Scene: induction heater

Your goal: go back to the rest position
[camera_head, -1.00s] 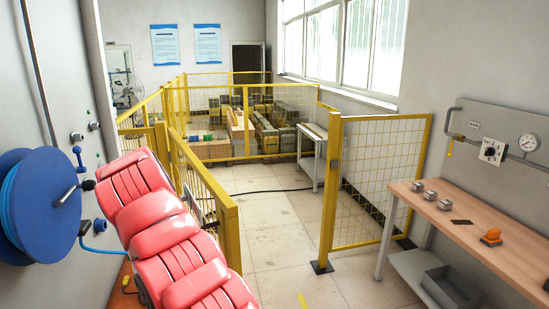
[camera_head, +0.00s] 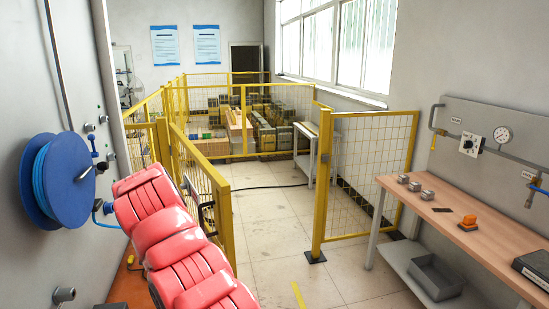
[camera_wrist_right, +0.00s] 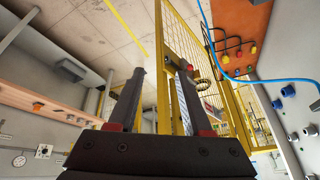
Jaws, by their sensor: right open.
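In the right wrist view my right gripper (camera_wrist_right: 160,72) is open, its two dark fingers apart with nothing between them. That view is tilted and shows yellow fence mesh and floor beyond the fingers. In the head view a red padded arm of mine reaches from the bottom middle up to the left, its far end beside the blue hose reel (camera_head: 62,180). No gripper shows in the head view; my left gripper is out of view.
A yellow mesh fence (camera_head: 366,170) flanks the clear tiled floor (camera_head: 270,222). A wooden workbench (camera_head: 455,232) on the right carries several metal blocks, an orange item (camera_head: 468,223) and a dark box (camera_head: 535,266). A grey bin (camera_head: 436,276) sits below. The left wall is close to my arm.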

